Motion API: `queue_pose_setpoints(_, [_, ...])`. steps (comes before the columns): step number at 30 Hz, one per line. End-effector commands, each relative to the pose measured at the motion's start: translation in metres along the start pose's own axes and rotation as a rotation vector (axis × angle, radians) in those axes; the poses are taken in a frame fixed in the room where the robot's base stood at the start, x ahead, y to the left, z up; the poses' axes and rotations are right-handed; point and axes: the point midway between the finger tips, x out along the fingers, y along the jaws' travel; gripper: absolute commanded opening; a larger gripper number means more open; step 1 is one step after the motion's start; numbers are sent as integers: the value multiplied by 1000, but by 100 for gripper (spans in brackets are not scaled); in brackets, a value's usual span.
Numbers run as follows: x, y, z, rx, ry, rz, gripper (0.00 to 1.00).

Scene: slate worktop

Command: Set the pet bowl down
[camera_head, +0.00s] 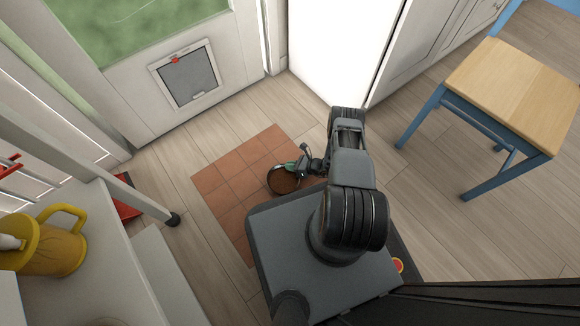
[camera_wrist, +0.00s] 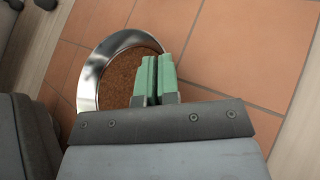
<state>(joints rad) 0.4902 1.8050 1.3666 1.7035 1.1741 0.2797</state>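The pet bowl (camera_wrist: 90,80) is a round, shiny metal bowl with brown food in it. In the head view, the bowl (camera_head: 270,186) is over the terracotta tile patch, at the end of my arm. My gripper (camera_wrist: 156,78) has green fingertips, close together at the bowl's rim with only a thin gap between them. It appears shut on the rim; my gripper (camera_head: 291,166) also shows in the head view. The fingers and gripper body hide the near side of the bowl. I cannot tell whether its base touches the tiles.
The terracotta tiles (camera_head: 222,188) lie on the wooden floor before a door with a pet flap (camera_head: 188,77). A white shelf unit with a yellow jug (camera_head: 58,250) is at left. A blue-legged chair (camera_head: 515,95) stands at right.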

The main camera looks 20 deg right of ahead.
Motion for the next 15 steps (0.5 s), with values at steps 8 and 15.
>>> queue_pose_setpoints(8, [2, 0, -2, 0, 1, 2, 8])
queue_pose_setpoints(15, [2, 0, -2, 0, 1, 2, 28])
